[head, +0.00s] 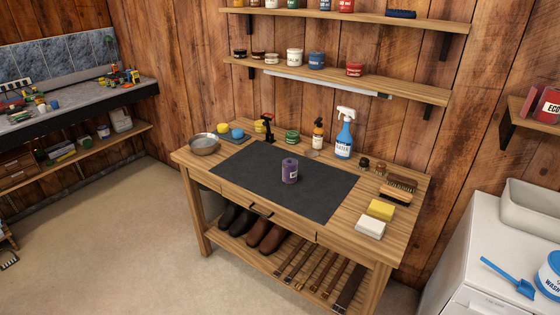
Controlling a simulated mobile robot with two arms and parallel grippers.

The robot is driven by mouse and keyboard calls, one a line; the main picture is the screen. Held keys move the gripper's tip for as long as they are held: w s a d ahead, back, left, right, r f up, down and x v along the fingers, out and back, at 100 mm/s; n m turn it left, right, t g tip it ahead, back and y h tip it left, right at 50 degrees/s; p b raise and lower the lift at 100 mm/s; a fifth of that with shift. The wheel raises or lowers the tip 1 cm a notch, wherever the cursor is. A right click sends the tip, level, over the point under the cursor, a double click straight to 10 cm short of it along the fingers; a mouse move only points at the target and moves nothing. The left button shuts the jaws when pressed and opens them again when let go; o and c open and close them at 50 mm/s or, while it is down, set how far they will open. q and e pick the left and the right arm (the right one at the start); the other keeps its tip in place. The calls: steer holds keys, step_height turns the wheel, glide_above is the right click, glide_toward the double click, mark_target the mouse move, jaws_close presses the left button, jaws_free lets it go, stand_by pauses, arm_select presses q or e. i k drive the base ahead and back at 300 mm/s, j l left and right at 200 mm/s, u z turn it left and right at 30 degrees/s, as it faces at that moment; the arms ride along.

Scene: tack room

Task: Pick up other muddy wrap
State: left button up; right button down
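A purple roll-shaped thing (290,171) with a pale mark on its side stands upright on the black mat (245,178) on the wooden workbench (405,215). It may be a rolled wrap; I cannot tell whether it is muddy. I make out no other wrap for certain. Neither of my grippers is in view.
On the bench are a metal bowl (204,144), a blue spray bottle (344,135), brushes (395,195), a yellow sponge (380,210) and a white block (370,228). A white appliance (475,245) stands at right. The floor (120,235) at front left is largely clear.

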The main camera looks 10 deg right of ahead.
mark_target(289, 164)
steer(key=i+j+z, duration=0.15)
steer(key=i, duration=0.3)
steer(key=i+j+z, duration=0.15)
steer(key=i, duration=0.3)
steer(key=i+j+z, duration=0.15)
steer(key=i+j, duration=0.15)
steer(key=i, duration=0.15)
